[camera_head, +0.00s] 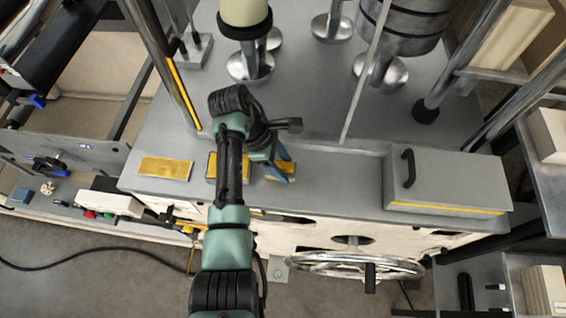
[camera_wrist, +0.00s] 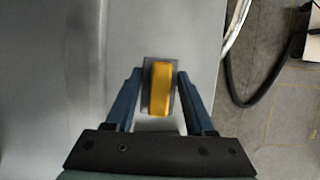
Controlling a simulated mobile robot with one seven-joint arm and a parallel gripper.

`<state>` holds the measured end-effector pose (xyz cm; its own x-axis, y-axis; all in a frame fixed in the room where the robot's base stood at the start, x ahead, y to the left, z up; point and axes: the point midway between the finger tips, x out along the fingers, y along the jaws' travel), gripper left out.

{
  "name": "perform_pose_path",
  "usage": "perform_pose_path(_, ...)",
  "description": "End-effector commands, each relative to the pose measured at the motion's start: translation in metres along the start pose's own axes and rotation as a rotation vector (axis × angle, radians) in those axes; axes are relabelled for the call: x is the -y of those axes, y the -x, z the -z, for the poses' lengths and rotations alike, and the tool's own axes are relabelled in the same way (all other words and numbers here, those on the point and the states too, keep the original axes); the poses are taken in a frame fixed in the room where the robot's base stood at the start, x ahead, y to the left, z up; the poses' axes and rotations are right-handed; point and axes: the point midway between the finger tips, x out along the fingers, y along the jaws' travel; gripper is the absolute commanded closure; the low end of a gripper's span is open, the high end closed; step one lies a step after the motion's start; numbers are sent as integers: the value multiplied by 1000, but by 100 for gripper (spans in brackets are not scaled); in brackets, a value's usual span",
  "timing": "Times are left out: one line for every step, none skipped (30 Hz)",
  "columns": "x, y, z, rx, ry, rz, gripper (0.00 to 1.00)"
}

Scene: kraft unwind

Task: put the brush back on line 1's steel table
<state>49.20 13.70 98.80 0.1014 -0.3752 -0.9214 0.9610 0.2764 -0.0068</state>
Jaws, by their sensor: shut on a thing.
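The brush (camera_wrist: 161,85), a small block with a yellow top and a grey edge, is between the two blue fingers of my gripper (camera_wrist: 160,76) in the wrist view. The fingers are shut on its sides. In the head view my gripper (camera_head: 284,170) is low at the front part of a grey steel surface (camera_head: 320,170), and my arm and the fingers hide most of the brush. I cannot tell whether the brush touches the surface. No sign shows which line this surface belongs to.
A yellow plate (camera_head: 165,168) lies on the surface to the left. A grey box with a black handle (camera_head: 445,180) stands to the right. Upright posts and rollers (camera_head: 405,30) rise behind. A handwheel (camera_head: 360,264) is below the front edge. Bare surface lies right of my gripper.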

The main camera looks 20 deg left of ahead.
Motion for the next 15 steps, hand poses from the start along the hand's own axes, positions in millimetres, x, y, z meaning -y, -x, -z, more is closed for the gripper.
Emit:
perform_pose_path(0,0,0,0,0,-1,90)
perform_pose_path(0,0,0,0,0,0,90)
perform_pose_path(0,-2,1,0,0,0,90)
perform_pose_path(0,-2,1,0,0,0,90)
perform_pose_path(0,-3,1,0,0,0,90)
perform_pose_path(0,-3,1,0,1,-1,40)
perform_pose_path(0,-3,1,0,1,-1,35)
perform_pose_path(0,-3,1,0,1,-1,30)
perform_pose_path(0,-3,1,0,0,-1,22)
perform_pose_path(0,-3,1,0,0,0,17)
perform_pose_path(0,-3,1,0,0,0,16)
perform_pose_path(0,-3,1,0,0,0,16)
perform_pose_path(0,-3,1,0,0,0,16)
perform_pose_path(0,-3,1,0,0,0,16)
perform_pose_path(0,-3,1,0,0,0,16)
